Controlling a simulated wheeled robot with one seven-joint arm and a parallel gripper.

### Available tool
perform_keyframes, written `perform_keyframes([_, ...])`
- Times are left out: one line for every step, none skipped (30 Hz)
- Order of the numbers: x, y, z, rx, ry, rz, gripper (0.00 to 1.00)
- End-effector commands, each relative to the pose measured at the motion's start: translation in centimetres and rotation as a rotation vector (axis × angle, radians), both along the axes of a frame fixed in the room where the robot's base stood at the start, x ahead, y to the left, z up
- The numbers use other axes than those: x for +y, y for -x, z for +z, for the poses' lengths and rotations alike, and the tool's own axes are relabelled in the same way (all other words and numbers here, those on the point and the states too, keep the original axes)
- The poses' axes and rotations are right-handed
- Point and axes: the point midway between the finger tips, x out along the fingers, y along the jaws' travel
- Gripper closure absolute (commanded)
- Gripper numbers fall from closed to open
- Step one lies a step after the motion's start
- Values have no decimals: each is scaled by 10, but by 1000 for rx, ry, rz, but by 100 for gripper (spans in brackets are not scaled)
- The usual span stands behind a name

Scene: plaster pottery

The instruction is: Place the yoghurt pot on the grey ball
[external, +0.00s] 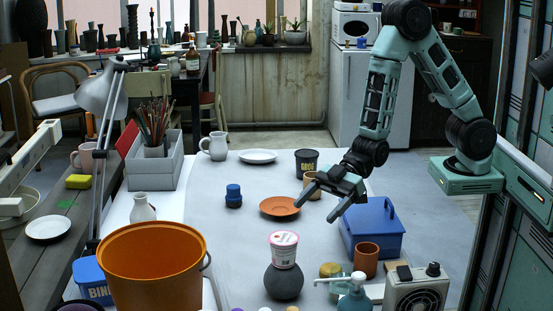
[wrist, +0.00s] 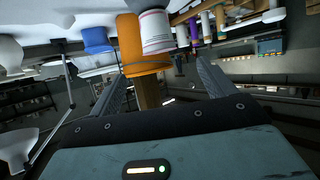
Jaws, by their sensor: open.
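The yoghurt pot (external: 284,248), white with a pink rim, stands upright on top of the grey ball (external: 284,283) at the front middle of the table in the external view. The pot appears to touch the ball. My gripper (external: 314,212) is open and empty, behind and above the pot and apart from it, near the orange plate. In the wrist view, tilted nearly upside down, a white striped pot (wrist: 157,32), likely the yoghurt pot, shows beyond my open fingers (wrist: 160,75). I cannot make out the grey ball there.
A large orange bucket (external: 152,262) stands left of the ball. A blue box (external: 374,238) and a brown cup (external: 365,260) stand to the right. An orange plate (external: 280,207) lies beside my gripper. A teal bottle (external: 354,295) is close right of the ball.

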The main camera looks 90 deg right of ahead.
Motion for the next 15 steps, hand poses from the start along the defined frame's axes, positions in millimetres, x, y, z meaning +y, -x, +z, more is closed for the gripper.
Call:
perform_keyframes([4, 6, 3, 21, 25, 1, 18])
perform_keyframes([6, 10, 3, 41, 47, 2, 18])
perform_keyframes([8, 17, 3, 77, 83, -3, 18])
perform_keyframes([10, 24, 4, 108, 112, -6, 18])
perform_keyframes([11, 33, 4, 142, 145, -8, 18])
perform_keyframes([13, 46, 5, 192, 189, -14, 18])
perform_keyframes([13, 56, 5, 234, 224, -18, 18])
perform_keyframes([14, 69, 6, 275, 257, -21, 18])
perform_keyframes([13, 85, 7, 330, 300, -26, 18])
perform_keyframes([13, 99, 8, 372, 333, -28, 18])
perform_keyframes([12, 113, 9, 415, 364, -31, 18])
perform_keyframes([10, 133, 12, 472, 404, -33, 18])
perform_keyframes([8, 148, 13, 515, 435, -33, 18])
perform_keyframes([6, 163, 16, 557, 463, -34, 18])
perform_keyframes([3, 183, 19, 611, 498, -33, 18])
